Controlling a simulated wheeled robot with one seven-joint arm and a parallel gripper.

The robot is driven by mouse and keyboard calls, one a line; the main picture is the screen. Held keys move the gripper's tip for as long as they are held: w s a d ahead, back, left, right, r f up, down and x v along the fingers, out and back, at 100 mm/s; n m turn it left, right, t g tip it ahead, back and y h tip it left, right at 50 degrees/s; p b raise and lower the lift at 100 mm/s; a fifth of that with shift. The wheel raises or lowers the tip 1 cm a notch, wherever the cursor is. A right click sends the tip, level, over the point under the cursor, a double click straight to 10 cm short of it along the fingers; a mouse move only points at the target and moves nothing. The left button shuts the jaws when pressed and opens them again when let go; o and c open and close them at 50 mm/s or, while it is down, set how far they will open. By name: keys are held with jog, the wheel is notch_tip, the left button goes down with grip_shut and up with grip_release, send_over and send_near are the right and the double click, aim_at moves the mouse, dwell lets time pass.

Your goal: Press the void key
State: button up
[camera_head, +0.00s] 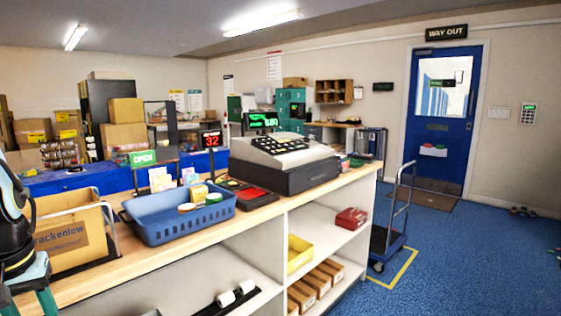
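A beige cash register (281,153) stands on the wooden counter near its far right end. Its sloped top carries rows of dark keys (278,143), and a green-lit display (260,119) rises behind them. The keys are too small to read, so I cannot tell which one is the void key. At the left edge, part of my arm shows, dark with teal pieces. The fingertips of my gripper cannot be made out, and nothing of my arm is near the register.
On the counter (262,213) a blue basket (180,217) with several items and a brown carton (70,237) stand left of the register. A red-topped pad (252,193) lies before it. Right of the counter are a blue trolley (388,240) and open blue floor (460,260).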

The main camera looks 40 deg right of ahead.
grip_shut()
dwell(1.0)
